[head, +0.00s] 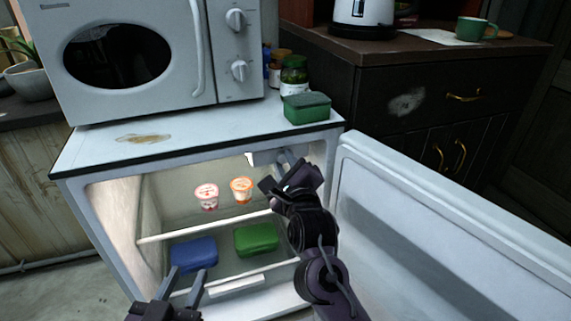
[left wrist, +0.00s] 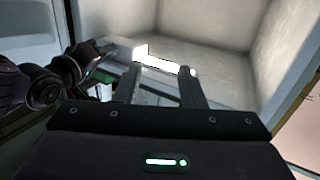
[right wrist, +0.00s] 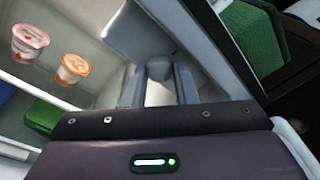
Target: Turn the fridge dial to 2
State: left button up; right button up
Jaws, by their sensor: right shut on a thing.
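The small fridge (head: 97,215) stands open, with a pale control housing (head: 262,158) under its top at the right; it also shows in the right wrist view (right wrist: 135,35). My right gripper (head: 286,160) reaches up to this housing. In the right wrist view its fingers (right wrist: 172,78) are shut around the grey, rounded dial (right wrist: 159,69). The dial's numbers and pointer cannot be read. My left gripper (head: 185,276) is low in front of the fridge, open and empty; its spread fingers also show in the left wrist view (left wrist: 162,85).
A pink-and-white cup (head: 206,195) and an orange cup (head: 241,189) stand on the upper shelf. Blue (head: 193,254) and green (head: 256,239) containers lie below. The open door (head: 450,225) flanks my right arm. A microwave (head: 150,60) and green box (head: 306,107) sit on top.

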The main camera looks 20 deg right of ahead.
jog(key=shift+n+p, duration=0.75)
jog(key=shift+n, duration=0.25)
pick_arm(q)
jog(key=s+a+f+g+y+p, duration=0.1)
jog(key=s+f+g+y, duration=0.1)
jog(key=s+f+g, duration=0.55)
jog(key=s+a+f+g+y, duration=0.1)
jog(key=s+f+g+y, duration=0.2)
jog(key=f, duration=0.7)
pick_arm(e)
jog(key=shift+n, duration=1)
jog(key=n+p, duration=0.3)
jog(key=n, duration=0.1)
jog(key=shift+t+p, duration=0.35)
jog(key=shift+t, duration=0.05)
pick_arm(q)
jog(key=s+a+r+n+g+y+p, duration=0.1)
jog(key=s+a+g+p, duration=0.1)
jog(key=a, duration=0.5)
jog(key=shift+s+a+r+g+y+p, duration=0.35)
jog(key=shift+s+g, duration=0.5)
jog(key=shift+s, duration=0.15)
pick_arm(e)
jog(key=shift+f+n+y, duration=0.15)
jog(key=shift+n+y, duration=0.05)
jog(key=shift+n, duration=0.85)
jog(key=shift+f+n+y, duration=0.1)
jog(key=shift+n+y, duration=0.1)
jog(key=shift+n, duration=0.85)
jog(key=o, duration=0.7)
